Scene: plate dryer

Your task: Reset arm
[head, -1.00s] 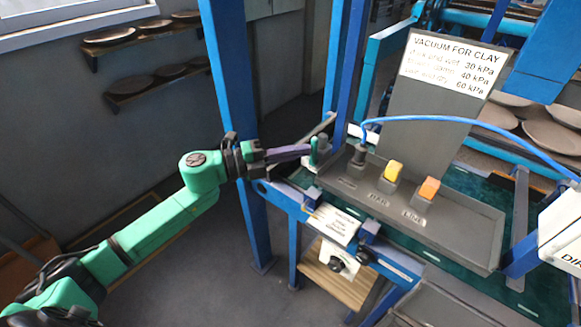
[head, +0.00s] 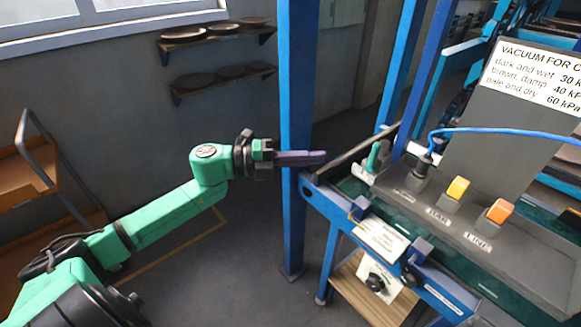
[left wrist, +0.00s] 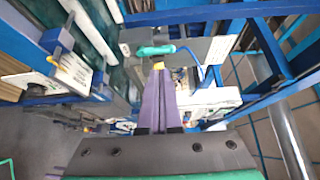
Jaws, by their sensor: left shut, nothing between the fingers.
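My left arm is green and comes in from the left in the head view. My left gripper (head: 322,157) has purple fingers, shut together and empty. Its tips are just left of the control panel's near corner, in front of a blue post, apart from the green lever (head: 374,157) as far as I can tell. In the left wrist view the purple fingers (left wrist: 157,75) lie together, pointing at the machine, with a green handle (left wrist: 155,50) beyond them. My right gripper is out of view.
The control panel (head: 482,262) has a yellow switch (head: 457,188) and an orange switch (head: 499,211). A sign (head: 541,75) about vacuum for clay stands behind. A blue post (head: 298,110) rises beside my gripper. Shelves with plates (head: 208,33) hang on the wall.

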